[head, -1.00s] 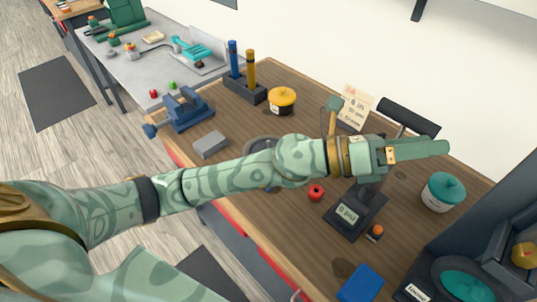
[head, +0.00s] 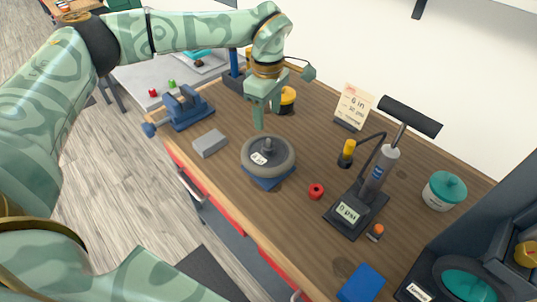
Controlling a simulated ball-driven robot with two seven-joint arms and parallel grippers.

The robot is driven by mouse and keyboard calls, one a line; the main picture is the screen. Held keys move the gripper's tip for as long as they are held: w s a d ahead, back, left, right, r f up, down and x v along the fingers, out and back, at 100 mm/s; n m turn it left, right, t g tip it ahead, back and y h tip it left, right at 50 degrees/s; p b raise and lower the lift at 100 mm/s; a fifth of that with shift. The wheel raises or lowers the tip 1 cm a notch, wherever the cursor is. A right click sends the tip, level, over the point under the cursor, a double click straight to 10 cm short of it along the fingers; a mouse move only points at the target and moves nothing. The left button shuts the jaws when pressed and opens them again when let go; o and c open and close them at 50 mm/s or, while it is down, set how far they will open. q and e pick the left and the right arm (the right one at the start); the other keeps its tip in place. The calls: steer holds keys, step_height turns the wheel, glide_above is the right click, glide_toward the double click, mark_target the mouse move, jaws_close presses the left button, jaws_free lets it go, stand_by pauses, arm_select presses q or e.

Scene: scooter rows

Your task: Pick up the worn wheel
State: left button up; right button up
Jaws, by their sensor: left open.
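A grey wheel (head: 282,148) with a dark hub and a small white label lies flat on a blue pad (head: 268,182) near the middle of the wooden bench. I cannot tell from its surface how worn it is. My left gripper (head: 266,118) points down with its green fingers open and empty. It is above the wheel and slightly toward the back, apart from it. My left arm arches across the top left. My right gripper is not in view.
A floor pump (head: 378,172) with a gauge stands to the right, near a small red ring (head: 316,191). A grey block (head: 210,143) and a blue vise (head: 187,107) are to the left. A yellow pot (head: 288,99) is close behind the gripper.

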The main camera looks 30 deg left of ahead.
mark_target(269, 140)
arm_select(q)
steer(key=f, duration=0.3)
steer(key=f+b, duration=0.1)
steer(key=f, duration=0.7)
steer(key=shift+w+d, duration=0.1)
steer(key=shift+w, duration=0.15)
jaws_close()
